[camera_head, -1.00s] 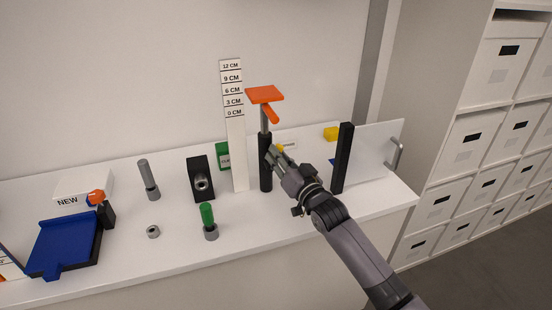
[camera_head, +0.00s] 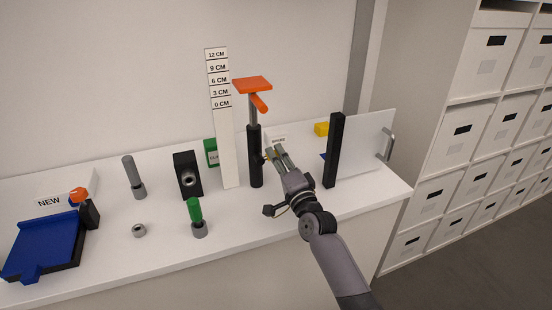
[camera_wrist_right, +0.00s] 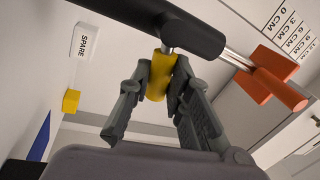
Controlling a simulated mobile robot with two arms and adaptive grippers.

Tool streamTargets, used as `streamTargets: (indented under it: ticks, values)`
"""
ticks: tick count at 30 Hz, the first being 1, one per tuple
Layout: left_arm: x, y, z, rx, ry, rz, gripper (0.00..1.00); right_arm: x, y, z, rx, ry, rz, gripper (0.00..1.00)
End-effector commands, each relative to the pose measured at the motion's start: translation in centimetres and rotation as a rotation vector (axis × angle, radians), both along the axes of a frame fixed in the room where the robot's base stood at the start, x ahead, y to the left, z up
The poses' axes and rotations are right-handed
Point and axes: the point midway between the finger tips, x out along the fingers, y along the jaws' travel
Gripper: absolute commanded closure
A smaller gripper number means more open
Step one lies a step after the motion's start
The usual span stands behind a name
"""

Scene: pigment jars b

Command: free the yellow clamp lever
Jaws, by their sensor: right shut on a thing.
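The yellow clamp lever (camera_wrist_right: 158,76) sticks out from the side of a black post (camera_head: 255,165). In the wrist view my right gripper (camera_wrist_right: 162,78) is shut on it, one finger on each side. In the head view my right gripper (camera_head: 275,156) is beside the post's right side, and the lever is mostly hidden by its fingers. A metal rod rises from the post to an orange plate (camera_head: 252,84) with an orange bar under it; the plate also shows in the wrist view (camera_wrist_right: 262,72). My left gripper is not in view.
A white centimetre scale (camera_head: 227,140) stands just left of the post. A black upright (camera_head: 334,150) and a clear panel with a handle are to the right.

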Motion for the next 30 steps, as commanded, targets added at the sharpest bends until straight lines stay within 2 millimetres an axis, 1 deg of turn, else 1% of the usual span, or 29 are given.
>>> streamTargets:
  ticks: [1, 3, 12, 19, 30]
  values:
    - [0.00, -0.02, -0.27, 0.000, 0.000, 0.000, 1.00, 0.00, -0.03, -0.45, 0.034, 0.013, -0.001, 1.00]
    - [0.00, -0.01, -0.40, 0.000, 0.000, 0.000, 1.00, -0.02, -0.02, -0.65, 0.076, 0.028, -0.001, 1.00]
    - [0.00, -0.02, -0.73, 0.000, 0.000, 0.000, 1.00, 0.00, -0.04, -1.13, 0.198, 0.067, -0.001, 1.00]
    - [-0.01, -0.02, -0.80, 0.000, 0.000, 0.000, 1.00, 0.01, -0.09, -1.25, 0.230, 0.078, -0.001, 1.00]
    - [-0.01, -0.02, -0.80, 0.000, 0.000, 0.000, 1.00, -0.01, -0.07, -1.32, 0.235, 0.081, 0.000, 1.00]
